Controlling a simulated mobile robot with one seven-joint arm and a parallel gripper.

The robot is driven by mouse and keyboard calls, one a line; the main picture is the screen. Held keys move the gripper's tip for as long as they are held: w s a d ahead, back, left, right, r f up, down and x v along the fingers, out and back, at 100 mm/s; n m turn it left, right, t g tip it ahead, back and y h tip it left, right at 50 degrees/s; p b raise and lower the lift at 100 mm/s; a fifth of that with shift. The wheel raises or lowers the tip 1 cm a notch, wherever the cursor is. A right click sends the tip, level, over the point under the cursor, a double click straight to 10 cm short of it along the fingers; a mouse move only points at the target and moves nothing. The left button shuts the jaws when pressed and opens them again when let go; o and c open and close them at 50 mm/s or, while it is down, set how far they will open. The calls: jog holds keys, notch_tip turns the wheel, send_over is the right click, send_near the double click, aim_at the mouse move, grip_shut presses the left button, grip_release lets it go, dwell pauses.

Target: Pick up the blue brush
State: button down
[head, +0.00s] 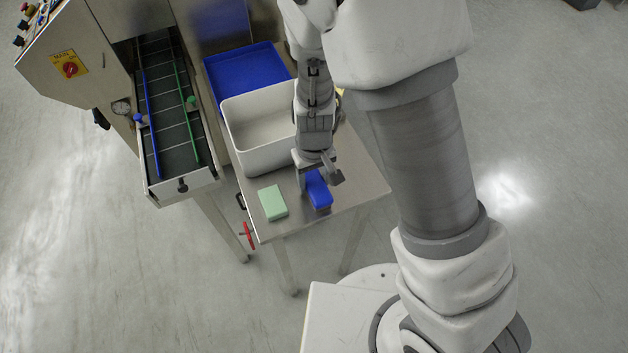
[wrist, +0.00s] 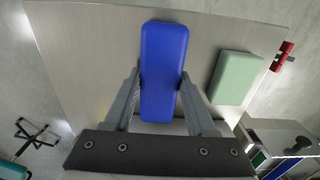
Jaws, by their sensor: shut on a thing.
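The blue brush (head: 319,190) is a blue block near the front of the steel table, partly hidden by my gripper in the head view. In the wrist view the brush (wrist: 163,70) lies lengthwise between my two fingers. My gripper (head: 320,180) is low over the table, and in the wrist view my gripper (wrist: 160,85) is shut on the brush, one finger against each long side. I cannot tell whether the brush is clear of the table top.
A green block (head: 273,202) lies on the table (head: 355,180) left of the brush; it also shows in the wrist view (wrist: 235,78). A white bin (head: 262,158) and a blue tray (head: 247,70) stand behind. The conveyor (head: 172,120) is at left. A red handle (head: 248,235) sticks out at the table's front-left corner.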

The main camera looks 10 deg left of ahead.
aim_at(314, 180)
notch_tip(314, 180, up, 4)
jog(key=shift+r+p, duration=0.2)
jog(key=shift+p, duration=0.2)
jog(key=s+a+r+p, duration=0.1)
jog(key=s+a+r, duration=0.4)
jog(key=s, duration=0.5)
jog(key=shift+s+a+r+p, duration=0.15)
jog(key=shift+a+r+p, duration=0.15)
jog(key=shift+r, duration=0.5)
